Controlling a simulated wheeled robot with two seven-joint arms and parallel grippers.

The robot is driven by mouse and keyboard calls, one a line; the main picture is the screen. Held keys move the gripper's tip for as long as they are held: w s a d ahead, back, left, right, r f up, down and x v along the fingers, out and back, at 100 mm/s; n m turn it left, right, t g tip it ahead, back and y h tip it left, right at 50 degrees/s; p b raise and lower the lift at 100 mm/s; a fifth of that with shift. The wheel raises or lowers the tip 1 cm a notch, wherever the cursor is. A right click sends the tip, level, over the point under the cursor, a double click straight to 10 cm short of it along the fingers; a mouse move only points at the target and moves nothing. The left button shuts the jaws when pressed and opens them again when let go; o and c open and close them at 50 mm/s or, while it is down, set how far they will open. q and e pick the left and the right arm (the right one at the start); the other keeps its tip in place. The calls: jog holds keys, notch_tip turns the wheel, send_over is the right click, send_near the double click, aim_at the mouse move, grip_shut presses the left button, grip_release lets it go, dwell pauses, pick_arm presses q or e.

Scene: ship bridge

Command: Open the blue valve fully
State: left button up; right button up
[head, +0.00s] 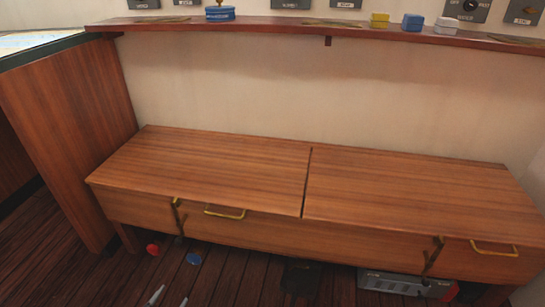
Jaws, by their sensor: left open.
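The blue valve (194,258) shows as a small round blue handle low down, in front of the shadowed space under the wooden bench. A similar red handle (153,249) is just to its left and slightly higher in the picture. The pipe or fitting behind the blue handle is too dark to make out, and its turn position cannot be told. My left gripper (173,293) shows only its two fingertips at the bottom edge. They are apart with nothing between them, below the blue handle in the picture and not touching it. My right gripper is not in view.
The wooden bench (220,167) with two closed lids and yellow handles overhangs the floor space. A grey box (390,283) lies under its right end. A wooden panel (70,130) stands at left. A shelf (330,33) above holds small boxes. Dark plank floor is open at lower left.

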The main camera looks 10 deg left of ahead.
pick_arm(q)
jog(key=d+r+n+g+h+p, duration=0.1)
jog(key=d+r+n+g+h, duration=0.4)
jog(key=r+n, duration=1.2)
jog(key=d+r+n+g+h, duration=0.2)
jog(key=d+r+n+g, duration=0.7)
jog(key=r+n, duration=0.8)
jog(key=s+d+r+m+t+y+p, duration=0.1)
jog(key=s+d+r+m+y, duration=0.3)
jog(key=s+m, duration=0.75)
jog(key=s+d+r+m+t+y, duration=0.1)
jog(key=s+r+m+y, duration=0.45)
jog(key=m, duration=0.95)
notch_tip(320, 180, up, 39)
jog(key=s+h+p, duration=0.1)
jog(key=s+p, duration=0.1)
jog(key=p, duration=3.6)
jog(key=shift+s, duration=0.25)
jog(key=shift+f+h, duration=0.1)
jog(key=shift+h, duration=0.15)
